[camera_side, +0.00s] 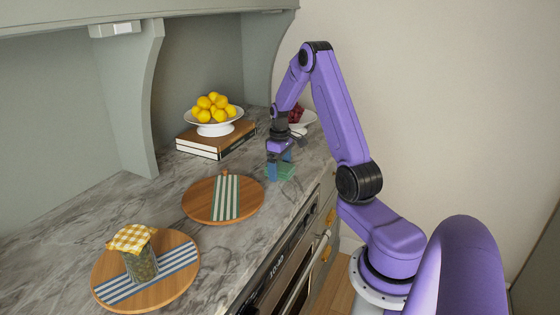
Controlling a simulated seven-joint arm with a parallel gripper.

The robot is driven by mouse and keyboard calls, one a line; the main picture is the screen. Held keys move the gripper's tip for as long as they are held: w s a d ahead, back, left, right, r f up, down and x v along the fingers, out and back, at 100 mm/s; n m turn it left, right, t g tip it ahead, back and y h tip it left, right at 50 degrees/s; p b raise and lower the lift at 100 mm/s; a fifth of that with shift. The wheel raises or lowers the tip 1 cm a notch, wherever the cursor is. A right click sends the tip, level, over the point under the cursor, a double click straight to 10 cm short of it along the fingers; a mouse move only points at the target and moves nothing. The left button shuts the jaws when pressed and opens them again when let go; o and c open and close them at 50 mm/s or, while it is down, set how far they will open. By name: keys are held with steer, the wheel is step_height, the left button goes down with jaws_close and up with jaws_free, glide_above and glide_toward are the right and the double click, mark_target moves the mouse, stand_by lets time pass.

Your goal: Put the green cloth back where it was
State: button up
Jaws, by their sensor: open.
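A green-and-white striped cloth (227,197) lies flat across a round wooden board (194,203) in the middle of the counter. My gripper (280,166) is to the right of and behind that board, low over the counter near its front edge. It points down with its jaws open. A small green thing (287,173) shows at and below the fingertips; it is too small to tell what it is or whether the fingers touch it.
A nearer round board (168,294) carries a blue-striped cloth (178,258) and a jar (141,264) with a yellow checked cover (131,238). Behind, a white bowl of lemons (215,128) stands on books (205,149). A white bowl with red fruit (301,119) is partly behind my arm.

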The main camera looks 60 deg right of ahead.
mark_target(279, 166)
step_height(279, 166, up, 12)
steer(key=s+a+r+n, duration=0.2)
steer(key=a+n, duration=0.4)
steer(key=a, duration=2.1)
steer(key=s+a+f+n, duration=0.1)
steer(key=s+a+n, duration=0.2)
steer(key=s, duration=0.8)
steer(key=s+a+f+n, duration=0.1)
steer(key=s+a+n, duration=0.2)
steer(key=s+a, duration=0.4)
steer(key=s, duration=0.4)
steer(key=shift+s+a+n, duration=0.2)
steer(key=shift+n, duration=0.1)
